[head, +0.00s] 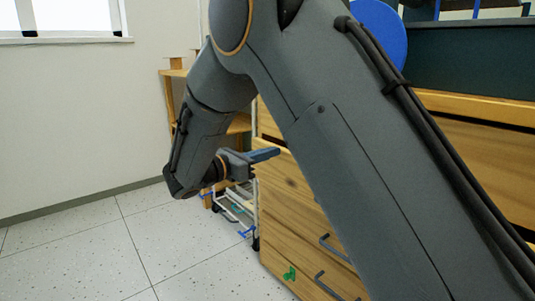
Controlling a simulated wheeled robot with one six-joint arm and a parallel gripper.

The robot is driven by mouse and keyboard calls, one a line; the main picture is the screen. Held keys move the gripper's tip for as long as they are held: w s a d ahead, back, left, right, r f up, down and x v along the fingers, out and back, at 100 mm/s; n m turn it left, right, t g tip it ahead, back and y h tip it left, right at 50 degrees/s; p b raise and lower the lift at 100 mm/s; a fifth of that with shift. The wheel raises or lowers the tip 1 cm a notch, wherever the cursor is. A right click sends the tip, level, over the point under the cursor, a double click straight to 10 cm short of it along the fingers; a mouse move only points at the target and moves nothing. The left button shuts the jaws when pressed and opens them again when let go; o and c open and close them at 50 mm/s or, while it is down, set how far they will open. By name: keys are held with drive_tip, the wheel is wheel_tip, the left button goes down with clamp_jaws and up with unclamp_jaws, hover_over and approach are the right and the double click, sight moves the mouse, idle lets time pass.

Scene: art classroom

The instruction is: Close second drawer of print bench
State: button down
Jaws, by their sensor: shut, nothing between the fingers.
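The wooden print bench (480,160) stands at the right, with much of its front hidden behind my arm. Its lower wooden fronts (285,215) show left of and below the arm. Two dark bar handles show there, an upper one (335,248) and a lower one (327,286). My gripper (268,154), with blue fingers, is shut and empty at the upper left corner of these fronts. Whether it touches the wood I cannot tell. The arm hides most of the second drawer, so how far out it stands is unclear.
A white wheeled cart (237,208) stands behind the bench's left side, near a wooden shelf (175,73). A small green piece (290,273) shows on the low wooden front. A round blue object (382,30) is behind the arm. The speckled floor (80,255) at left is clear.

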drive_tip(key=shift+p+x, duration=1)
drive_tip(key=shift+x, duration=1.15)
drive_tip(key=shift+r, duration=0.1)
